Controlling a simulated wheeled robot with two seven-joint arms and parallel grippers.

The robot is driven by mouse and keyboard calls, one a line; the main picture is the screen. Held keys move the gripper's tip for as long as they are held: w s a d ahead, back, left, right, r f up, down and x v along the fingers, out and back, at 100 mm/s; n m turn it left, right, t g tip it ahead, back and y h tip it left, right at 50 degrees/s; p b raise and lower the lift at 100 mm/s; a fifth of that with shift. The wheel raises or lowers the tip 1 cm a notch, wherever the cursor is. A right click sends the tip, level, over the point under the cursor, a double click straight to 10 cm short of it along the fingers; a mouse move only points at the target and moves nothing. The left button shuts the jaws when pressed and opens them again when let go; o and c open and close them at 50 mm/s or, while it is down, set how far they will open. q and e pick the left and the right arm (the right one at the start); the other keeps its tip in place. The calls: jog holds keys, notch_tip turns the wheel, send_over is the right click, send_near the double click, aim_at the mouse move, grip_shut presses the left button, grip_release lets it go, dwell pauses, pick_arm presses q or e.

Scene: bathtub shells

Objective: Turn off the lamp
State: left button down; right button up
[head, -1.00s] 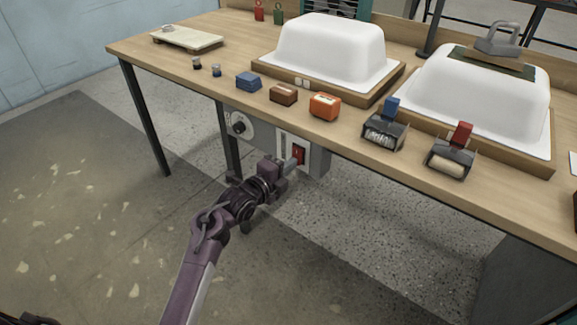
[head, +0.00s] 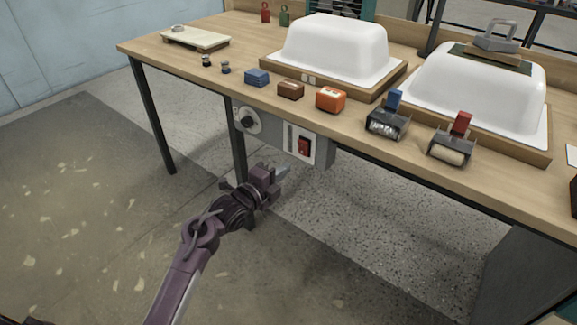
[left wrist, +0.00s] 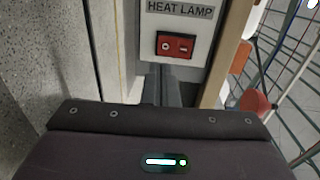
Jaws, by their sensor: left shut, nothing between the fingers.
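A red rocker switch (head: 304,146) sits on a grey control box (head: 322,152) under the table's front edge. In the left wrist view the red switch (left wrist: 175,45) is on a white plate labelled "HEAT LAMP" (left wrist: 180,8), with a round mark on its left half and a bar on its right half. My left gripper (head: 284,173) is shut and empty, below and a little left of the switch, apart from it in the head view. In the left wrist view its fingers (left wrist: 168,82) point toward the plate just below the switch. My right gripper is not in view. No lamp is clearly visible.
A round dial (head: 248,120) is left of the switch. The wooden table (head: 190,82) carries two white tub shells (head: 335,48), coloured blocks (head: 331,99) and two rollers (head: 387,118). A table leg (head: 236,150) stands behind my left arm. The floor in front is clear.

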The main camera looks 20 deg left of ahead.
pick_arm(q)
jog(key=s+a+f, duration=0.1)
jog(key=s+a, duration=0.2)
jog(key=s, duration=0.4)
jog(key=shift+f, duration=0.3)
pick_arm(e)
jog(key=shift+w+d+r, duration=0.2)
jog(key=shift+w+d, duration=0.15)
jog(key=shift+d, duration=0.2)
pick_arm(q)
jog(key=shift+s+d+f, duration=0.1)
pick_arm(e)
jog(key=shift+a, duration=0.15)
